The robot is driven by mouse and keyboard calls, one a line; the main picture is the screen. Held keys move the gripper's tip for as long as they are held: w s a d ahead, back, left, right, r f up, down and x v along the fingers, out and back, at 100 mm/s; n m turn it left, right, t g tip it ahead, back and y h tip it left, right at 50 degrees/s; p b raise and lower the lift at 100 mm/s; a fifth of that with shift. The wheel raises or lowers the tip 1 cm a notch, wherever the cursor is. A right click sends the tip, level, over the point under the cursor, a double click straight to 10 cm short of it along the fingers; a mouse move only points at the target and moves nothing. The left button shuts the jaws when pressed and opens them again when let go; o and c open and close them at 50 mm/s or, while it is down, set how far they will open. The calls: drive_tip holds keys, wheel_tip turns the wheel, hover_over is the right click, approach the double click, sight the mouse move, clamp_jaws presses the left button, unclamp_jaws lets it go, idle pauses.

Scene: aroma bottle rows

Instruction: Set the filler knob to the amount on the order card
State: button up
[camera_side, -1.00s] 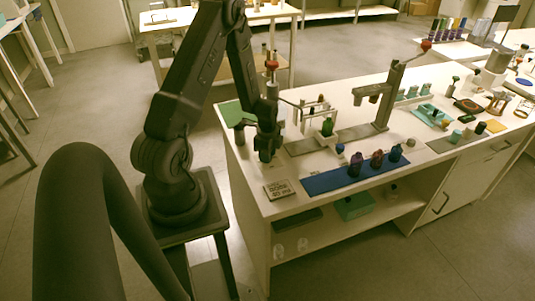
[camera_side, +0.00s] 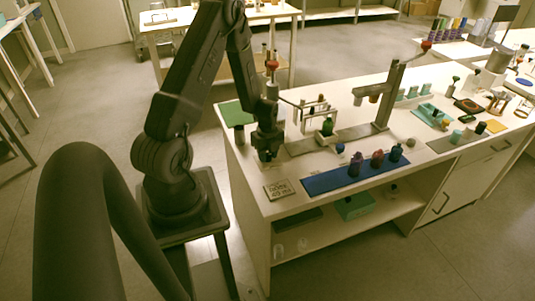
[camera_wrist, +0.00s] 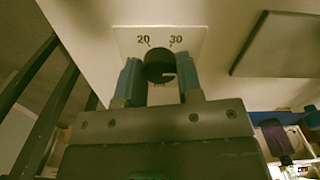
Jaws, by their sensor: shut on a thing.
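The filler knob (camera_wrist: 159,66) is a dark round knob on a pale dial plate (camera_wrist: 194,36) in the wrist view. The plate shows 20 at upper left and 30 at upper right; a marking below the knob is mostly hidden. A small light mark shows on the knob's right side. My gripper (camera_wrist: 158,80) has its two blue fingers on either side of the knob and is shut on it. In the side view my gripper (camera_side: 267,154) is low over the bench's left end and hides the knob. The order card (camera_side: 279,189) lies in front; its small print seems to read 40 ml.
A blue mat (camera_side: 325,184) with several dark bottles lies right of the card. A filler stand (camera_side: 388,95) and a small rack (camera_side: 316,108) stand behind. A green mat (camera_side: 231,114) and a dark cylinder (camera_side: 239,134) are left of my gripper.

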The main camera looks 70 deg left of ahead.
idle(0.3)
drive_tip(key=o, duration=0.9)
drive_tip(key=shift+r, duration=0.1)
wheel_tip(320, 180, up, 14)
drive_tip(key=shift+f, duration=0.15)
